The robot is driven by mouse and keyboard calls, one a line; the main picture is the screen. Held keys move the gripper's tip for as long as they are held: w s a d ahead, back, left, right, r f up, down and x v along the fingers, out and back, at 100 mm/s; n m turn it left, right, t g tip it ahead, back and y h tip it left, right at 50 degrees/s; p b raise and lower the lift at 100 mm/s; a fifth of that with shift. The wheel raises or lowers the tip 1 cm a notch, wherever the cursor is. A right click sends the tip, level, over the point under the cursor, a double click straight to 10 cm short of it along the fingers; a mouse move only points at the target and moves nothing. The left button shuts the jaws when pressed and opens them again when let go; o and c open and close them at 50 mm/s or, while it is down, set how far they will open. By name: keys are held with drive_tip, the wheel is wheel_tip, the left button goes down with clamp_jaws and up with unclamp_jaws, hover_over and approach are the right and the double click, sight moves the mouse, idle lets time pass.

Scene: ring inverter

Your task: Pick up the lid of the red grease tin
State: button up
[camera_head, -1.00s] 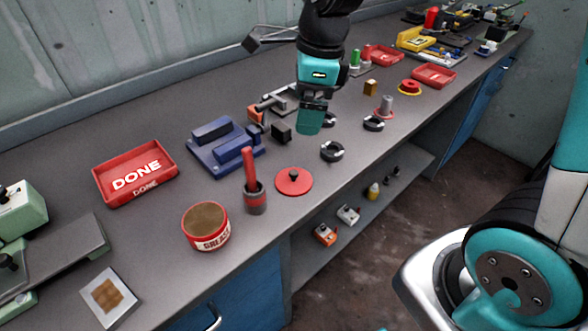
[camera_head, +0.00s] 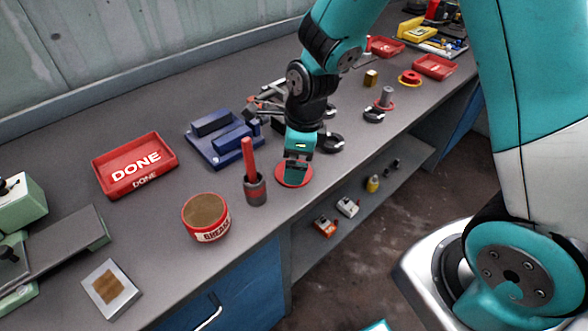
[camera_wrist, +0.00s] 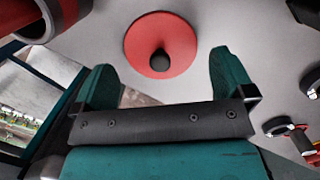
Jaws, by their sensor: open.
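The red round lid (camera_head: 292,177) with a dark knob lies flat on the bench, to the right of the open red grease tin (camera_head: 206,218). The fingers are apart and hold nothing.
A holder with a red-handled tool (camera_head: 254,185) stands between tin and lid. A blue block fixture (camera_head: 222,142) and a red DONE tray (camera_head: 136,166) are behind. Black rings (camera_head: 330,142) lie to the right. The bench's front edge is near the lid.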

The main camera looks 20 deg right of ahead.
wheel_tip(320, 180, down, 2)
drive_tip(key=shift+a+f, duration=0.15)
drive_tip(key=c, duration=0.7)
drive_tip(key=shift+c, duration=0.2)
